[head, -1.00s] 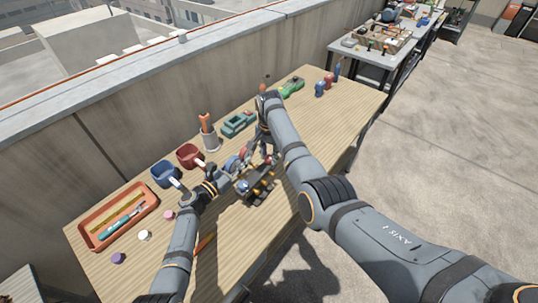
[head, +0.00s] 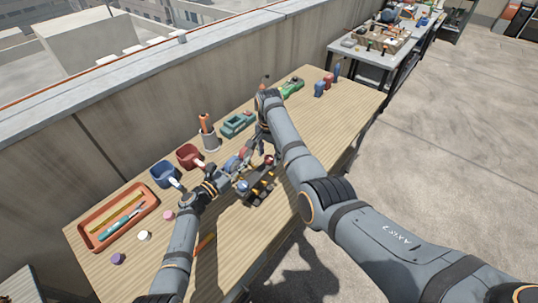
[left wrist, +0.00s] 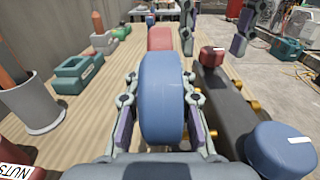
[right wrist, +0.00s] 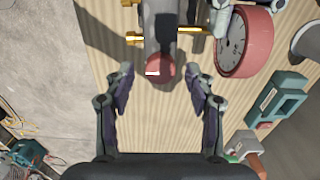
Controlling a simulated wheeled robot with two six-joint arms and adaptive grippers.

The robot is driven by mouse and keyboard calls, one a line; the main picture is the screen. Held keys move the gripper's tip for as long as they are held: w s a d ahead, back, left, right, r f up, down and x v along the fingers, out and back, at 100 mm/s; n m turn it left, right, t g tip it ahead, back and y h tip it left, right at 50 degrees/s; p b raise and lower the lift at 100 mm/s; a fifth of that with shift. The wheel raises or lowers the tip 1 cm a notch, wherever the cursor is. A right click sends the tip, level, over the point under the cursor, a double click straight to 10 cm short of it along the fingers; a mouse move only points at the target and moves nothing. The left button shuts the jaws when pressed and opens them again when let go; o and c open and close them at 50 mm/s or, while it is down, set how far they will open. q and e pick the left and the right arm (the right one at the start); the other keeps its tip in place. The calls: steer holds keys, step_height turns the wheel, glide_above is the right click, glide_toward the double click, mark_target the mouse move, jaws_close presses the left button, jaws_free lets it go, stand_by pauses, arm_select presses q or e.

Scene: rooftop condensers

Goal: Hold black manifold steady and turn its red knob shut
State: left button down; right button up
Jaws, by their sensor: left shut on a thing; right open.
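The black manifold (head: 262,184) lies on the wooden bench, with brass fittings along its side. Its blue knob (left wrist: 280,150) is at the near end and its red knob (left wrist: 212,56) at the far end. A blue gauge (left wrist: 160,100) and a red gauge (right wrist: 245,42) stand on its side. My left gripper (head: 226,174) is shut on the blue gauge, one finger on each side. My right gripper (right wrist: 160,76) is open, pointing down at the red knob, which also shows in the right wrist view (right wrist: 160,68) between the fingertips, with gaps on both sides.
Loose caps lie at the near left. The bench's far right part is mostly clear.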

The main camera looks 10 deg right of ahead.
mark_target(227, 173)
step_height(227, 173, up, 11)
steer(key=shift+r, duration=0.2)
arm_select(q)
steer(key=c, duration=1.1)
jaws_free()
steer(key=shift+o, duration=0.5)
steer(key=o, duration=0.4)
steer(key=shift+s+a, duration=0.2)
steer(key=p+v, duration=0.2)
steer(key=v, duration=0.6)
steer(key=shift+s+a+p, duration=0.15)
steer(key=shift+s+p, duration=0.05)
steer(key=shift+p, duration=0.2)
arm_select(e)
step_height(227, 173, up, 3)
steer(key=shift+f, duration=0.1)
